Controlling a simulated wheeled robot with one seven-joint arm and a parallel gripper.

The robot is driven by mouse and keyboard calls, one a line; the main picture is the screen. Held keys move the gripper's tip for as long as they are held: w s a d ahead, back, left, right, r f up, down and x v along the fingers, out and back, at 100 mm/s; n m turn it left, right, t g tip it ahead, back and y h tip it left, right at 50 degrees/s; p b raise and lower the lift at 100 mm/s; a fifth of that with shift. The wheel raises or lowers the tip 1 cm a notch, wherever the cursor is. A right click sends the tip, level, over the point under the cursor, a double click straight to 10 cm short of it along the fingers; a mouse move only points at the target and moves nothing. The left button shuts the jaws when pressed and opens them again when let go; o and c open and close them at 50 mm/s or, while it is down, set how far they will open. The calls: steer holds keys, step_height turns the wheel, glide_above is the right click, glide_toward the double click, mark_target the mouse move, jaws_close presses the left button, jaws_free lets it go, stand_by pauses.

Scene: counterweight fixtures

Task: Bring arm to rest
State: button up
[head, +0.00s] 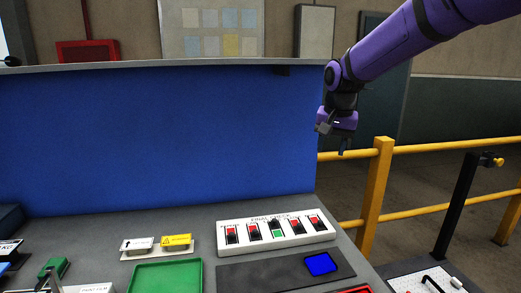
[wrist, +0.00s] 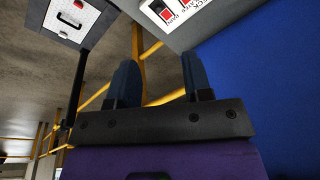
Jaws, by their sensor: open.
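My purple arm reaches in from the upper right in the head view. My gripper (head: 343,148) hangs at its end, to the right of the blue panel and well above the bench. In the wrist view, the two dark fingers of my gripper (wrist: 160,85) stand apart with nothing between them. The gripper is open and touches nothing that I can see.
A grey bench (head: 100,222) holds a white switch panel (head: 276,232), a green tray (head: 165,276) and a dark mat with a blue square (head: 320,264). A blue panel (head: 160,140) stands behind. Yellow railings (head: 375,190) stand right. A white case (wrist: 76,18) shows in the wrist view.

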steer(key=s+d+r+n+t, duration=0.1)
steer(key=s+d+r, duration=0.4)
steer(key=s, duration=0.4)
steer(key=s+d+f+n+t, duration=0.1)
steer(key=s+d, duration=0.2)
steer(key=s, duration=0.9)
steer(key=s+d+f+n+t, duration=0.1)
steer(key=s+d, duration=0.3)
steer(key=s, duration=0.9)
steer(key=shift+n, duration=0.5)
stand_by(0.4)
